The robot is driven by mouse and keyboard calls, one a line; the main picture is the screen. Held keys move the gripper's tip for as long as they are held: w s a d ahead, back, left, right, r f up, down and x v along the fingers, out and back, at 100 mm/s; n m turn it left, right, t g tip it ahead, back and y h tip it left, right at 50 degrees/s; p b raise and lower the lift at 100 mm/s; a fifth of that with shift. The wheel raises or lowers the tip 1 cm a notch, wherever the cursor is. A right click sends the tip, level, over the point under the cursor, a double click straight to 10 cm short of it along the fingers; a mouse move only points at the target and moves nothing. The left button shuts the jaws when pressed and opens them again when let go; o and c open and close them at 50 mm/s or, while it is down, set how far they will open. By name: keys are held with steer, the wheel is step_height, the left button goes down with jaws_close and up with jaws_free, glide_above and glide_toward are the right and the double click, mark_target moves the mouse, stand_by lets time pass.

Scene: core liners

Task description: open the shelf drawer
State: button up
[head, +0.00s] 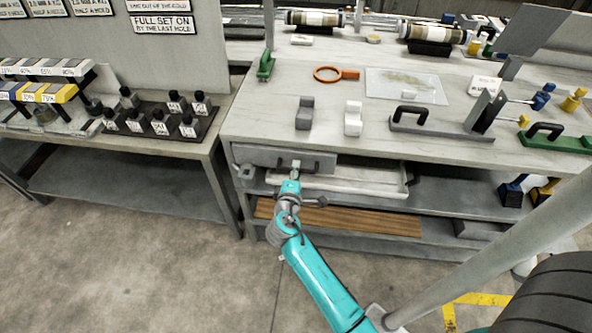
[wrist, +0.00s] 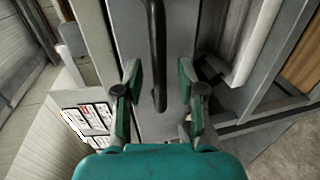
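The grey shelf drawer (head: 256,157) sits just under the left part of the bench top, its front looking about flush with the frame. Its dark bar handle (head: 318,166) is partly hidden behind my gripper (head: 295,165). In the wrist view the drawer front (wrist: 128,30) fills the middle, and the black handle (wrist: 155,50) runs up and down the picture. The two green-grey fingers of my gripper (wrist: 158,80) stand apart, one on each side of the handle, with a visible gap to it. I cannot tell the exact depth between fingertips and handle.
A pale tray (head: 350,187) rests on the shelf below the drawer, with a brown board (head: 350,218) lower down. The bench top (head: 265,118) holds core pieces and tools. A second bench (head: 190,147) stands to the left. Open floor (head: 150,260) lies in front.

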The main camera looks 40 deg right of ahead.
steer(key=shift+w+d+f, duration=0.1)
steer(key=shift+w+d, duration=0.2)
steer(key=shift+d, duration=0.15)
jaws_close()
